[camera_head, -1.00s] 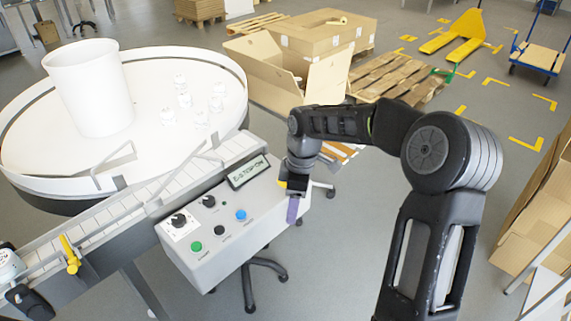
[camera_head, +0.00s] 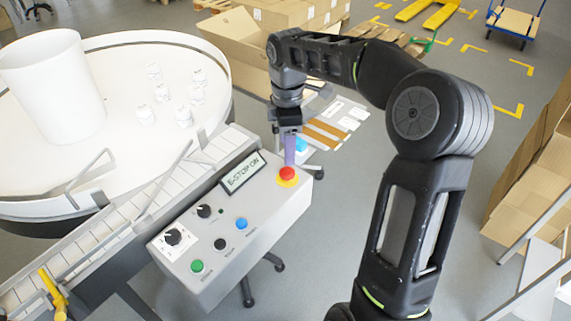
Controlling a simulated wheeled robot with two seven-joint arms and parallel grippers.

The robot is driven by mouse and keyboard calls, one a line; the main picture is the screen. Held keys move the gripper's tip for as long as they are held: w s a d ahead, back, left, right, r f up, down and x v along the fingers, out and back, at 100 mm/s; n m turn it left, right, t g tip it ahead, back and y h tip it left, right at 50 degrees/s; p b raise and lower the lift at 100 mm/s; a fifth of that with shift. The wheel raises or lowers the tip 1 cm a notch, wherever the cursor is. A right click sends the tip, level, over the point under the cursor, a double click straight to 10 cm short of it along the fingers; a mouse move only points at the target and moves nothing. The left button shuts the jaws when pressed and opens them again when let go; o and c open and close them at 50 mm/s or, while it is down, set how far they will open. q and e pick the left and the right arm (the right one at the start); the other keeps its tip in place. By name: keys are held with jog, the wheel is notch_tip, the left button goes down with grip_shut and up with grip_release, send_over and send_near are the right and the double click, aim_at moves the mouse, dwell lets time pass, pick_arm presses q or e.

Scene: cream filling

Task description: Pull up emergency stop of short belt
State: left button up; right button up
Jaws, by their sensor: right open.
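The red emergency stop button (camera_head: 287,174) sits on a yellow base at the right end of the grey control box (camera_head: 214,256). The box's display (camera_head: 243,172) reads "E-STOP ON". My right gripper (camera_head: 289,155) points down just above and behind the red button, with its purple finger close to the button's top. It is open, and nothing shows between its fingers. Whether the finger touches the button I cannot tell. My left gripper is not in view.
The conveyor belt (camera_head: 125,211) runs along the box's far side to a round white table (camera_head: 125,120) with a white bin (camera_head: 52,88) and several small bottles. Black knobs and green, black and blue buttons are on the box. Cardboard boxes (camera_head: 235,45) stand behind.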

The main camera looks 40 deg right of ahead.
aim_at(287, 171)
jog(key=shift+f+p, duration=0.45)
jog(key=shift+f, duration=3.5)
grip_shut()
